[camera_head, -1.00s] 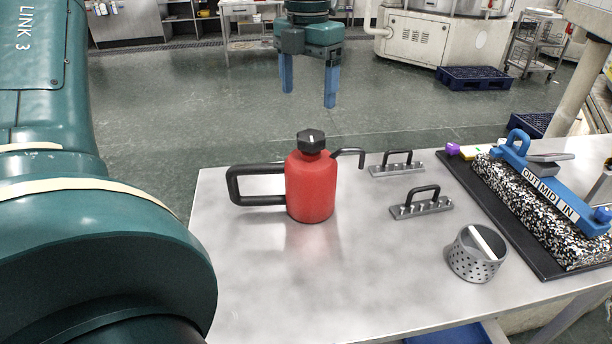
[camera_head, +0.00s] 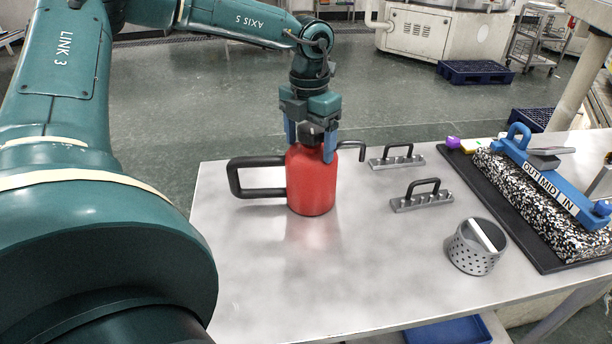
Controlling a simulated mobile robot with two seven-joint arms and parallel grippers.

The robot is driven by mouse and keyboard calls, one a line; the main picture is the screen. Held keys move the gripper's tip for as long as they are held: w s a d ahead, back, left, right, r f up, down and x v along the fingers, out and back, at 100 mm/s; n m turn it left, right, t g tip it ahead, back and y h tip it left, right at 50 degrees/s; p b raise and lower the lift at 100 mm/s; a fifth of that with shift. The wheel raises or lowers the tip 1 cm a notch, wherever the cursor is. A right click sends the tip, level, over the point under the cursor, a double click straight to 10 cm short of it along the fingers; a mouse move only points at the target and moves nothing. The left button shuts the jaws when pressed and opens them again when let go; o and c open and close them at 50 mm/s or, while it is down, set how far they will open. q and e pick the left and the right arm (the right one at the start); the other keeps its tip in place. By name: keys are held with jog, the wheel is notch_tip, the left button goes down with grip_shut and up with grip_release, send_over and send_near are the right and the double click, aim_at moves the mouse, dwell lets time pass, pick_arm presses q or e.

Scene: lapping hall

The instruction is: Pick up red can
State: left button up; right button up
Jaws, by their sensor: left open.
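The red can (camera_head: 312,187) stands upright on the grey metal table (camera_head: 270,285), near its far left part. It has a black loop handle on the left, a thin black spout on the right and a dark cap on top. My left gripper (camera_head: 311,150) points down at the top of the can, its blue fingers open on either side of the cap. I cannot tell whether the fingers touch the can. The gripper partly hides the cap. My right gripper does not show.
Two metal bars with black handles (camera_head: 397,161) (camera_head: 421,197) lie right of the can. A perforated metal cup (camera_head: 473,252) stands nearer. A black mat (camera_head: 541,257) bears a speckled block (camera_head: 550,205) with a blue tool (camera_head: 548,182). The table's front left is clear.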

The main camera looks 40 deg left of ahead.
pick_arm(q)
grip_shut()
dwell(0.8)
jog(key=shift+w, duration=0.1)
